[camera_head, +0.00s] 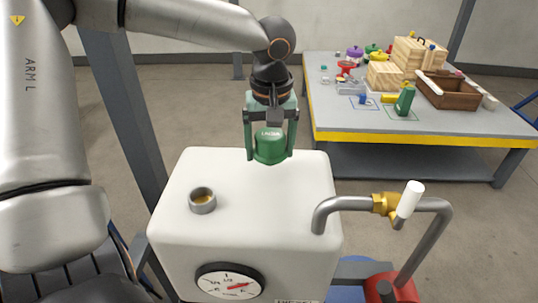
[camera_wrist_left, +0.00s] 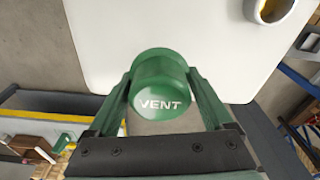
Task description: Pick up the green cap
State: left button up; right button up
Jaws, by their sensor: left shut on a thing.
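The green cap (camera_head: 270,146) is held between the fingers of my left gripper (camera_head: 270,150), over the back part of the white tank's top. In the left wrist view the cap (camera_wrist_left: 158,88) shows the word VENT and sits between the two green fingers of my left gripper (camera_wrist_left: 160,95). My left gripper is shut on it. I cannot tell for sure whether the cap's underside is clear of the tank. My right gripper is not in view.
The white tank (camera_head: 260,190) has an open grey neck (camera_head: 202,200) at left and a gauge (camera_head: 229,282) in front. A grey pipe with a brass valve (camera_head: 385,204) rises at right. A workbench (camera_head: 440,125) with boxes and tools stands behind at right.

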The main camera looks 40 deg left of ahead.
pick_arm(q)
jog(key=d+r, duration=0.4)
jog(key=d, duration=0.3)
jog(key=w+d+r+p, duration=0.1)
jog(key=d+r, duration=0.4)
jog(key=d, duration=0.1)
jog(key=shift+d+r+p, duration=0.25)
jog(key=shift+d+p, duration=0.05)
jog(key=shift+d, duration=0.1)
